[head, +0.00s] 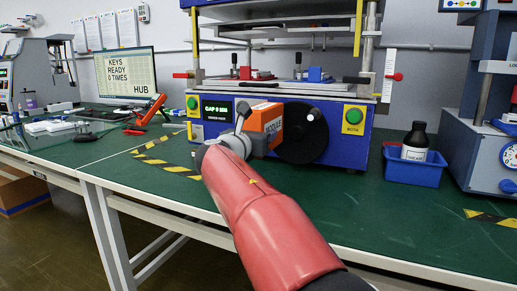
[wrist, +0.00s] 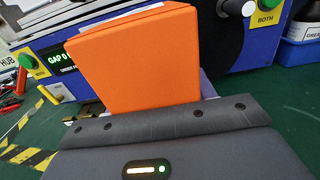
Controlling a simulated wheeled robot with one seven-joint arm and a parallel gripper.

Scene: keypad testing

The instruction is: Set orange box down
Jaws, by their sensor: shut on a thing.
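The orange box (head: 266,119) is in front of the blue press machine in the head view, at the end of my red arm. In the wrist view the orange box (wrist: 135,62) fills the upper middle, upright and slightly tilted. My gripper (head: 240,142) is shut on the box; its grey body (wrist: 170,130) covers the lower part of the wrist view and hides the fingertips and the box's lower edge. I cannot tell whether the box touches the green bench top (head: 330,195).
The blue press (head: 215,132) stands close behind the box, with a black disc (head: 305,135) and green buttons. A blue bin (head: 413,170) with a dark bottle (head: 416,140) is at right. Yellow-black tape (head: 160,160) marks the bench. The bench front is clear.

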